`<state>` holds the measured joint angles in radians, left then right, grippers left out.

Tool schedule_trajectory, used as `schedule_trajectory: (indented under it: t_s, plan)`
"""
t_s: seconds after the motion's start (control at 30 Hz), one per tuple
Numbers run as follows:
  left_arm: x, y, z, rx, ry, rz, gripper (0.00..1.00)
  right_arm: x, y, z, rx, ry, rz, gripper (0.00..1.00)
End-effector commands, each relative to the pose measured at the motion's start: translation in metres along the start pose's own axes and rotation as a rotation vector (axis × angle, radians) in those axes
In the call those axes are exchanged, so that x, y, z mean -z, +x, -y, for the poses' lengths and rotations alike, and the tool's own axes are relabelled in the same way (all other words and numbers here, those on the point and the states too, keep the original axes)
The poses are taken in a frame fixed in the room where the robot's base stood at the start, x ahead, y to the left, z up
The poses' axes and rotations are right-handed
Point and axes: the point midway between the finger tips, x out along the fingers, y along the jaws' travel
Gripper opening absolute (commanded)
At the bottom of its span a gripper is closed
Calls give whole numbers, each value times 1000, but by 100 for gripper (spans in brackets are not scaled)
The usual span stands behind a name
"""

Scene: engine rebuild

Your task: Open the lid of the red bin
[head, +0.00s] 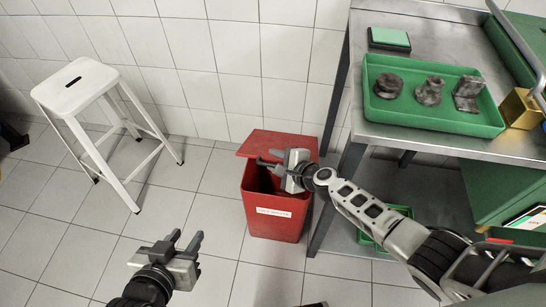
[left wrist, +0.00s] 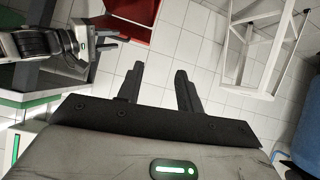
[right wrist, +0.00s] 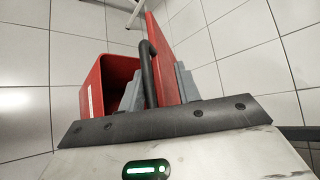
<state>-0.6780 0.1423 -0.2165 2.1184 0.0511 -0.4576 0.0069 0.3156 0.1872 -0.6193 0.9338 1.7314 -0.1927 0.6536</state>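The red bin (head: 272,213) stands on the floor left of the metal table, with a pale label on its front. Its red lid (head: 262,139) is raised at the back, and the dark inside shows. My right gripper (head: 268,163) is over the bin's opening, in front of the lid. In the right wrist view, the lid (right wrist: 167,62) stands nearly edge-on beside the open bin (right wrist: 118,77). A black curved handle (right wrist: 149,68) lies between the spread fingers (right wrist: 156,90); contact is unclear. My left gripper (head: 186,241) is open and empty above the floor.
A white stool (head: 80,88) stands at the left. The metal table (head: 437,140) at the right carries a green tray (head: 435,124) with grey metal parts. A green crate (head: 400,212) is under it. The tiled floor between stool and bin is clear.

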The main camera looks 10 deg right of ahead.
Motion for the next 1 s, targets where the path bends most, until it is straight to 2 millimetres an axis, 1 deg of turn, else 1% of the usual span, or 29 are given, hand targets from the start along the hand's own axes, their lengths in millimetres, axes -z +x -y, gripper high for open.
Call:
schedule_trajectory:
  t_s: [0.03, 0.1, 0.2, 0.33, 0.47, 0.93, 1.0]
  plan:
    - [7, -6, 0, 3, 7, 5, 36, -1, -13, 4, -2, 0, -3, 33]
    - [7, -7, 1, 9, 20, 16, 36, 0, -26, 3, -2, 0, -4, 33]
    - [4, -9, 3, 14, 33, 34, 36, 0, -41, 3, -2, 0, -4, 33]
    - [3, -9, 4, 16, 40, 42, 36, 1, -55, 1, -3, 0, -4, 33]
    - [2, -8, 5, 18, 44, 43, 36, 1, -59, 0, -2, 1, -3, 33]
    - [3, -7, 5, 19, 44, 37, 36, 1, -59, 0, -2, 0, -2, 33]
    - [4, -7, 5, 19, 43, 36, 36, -2, -59, -1, -4, -9, 5, 33]
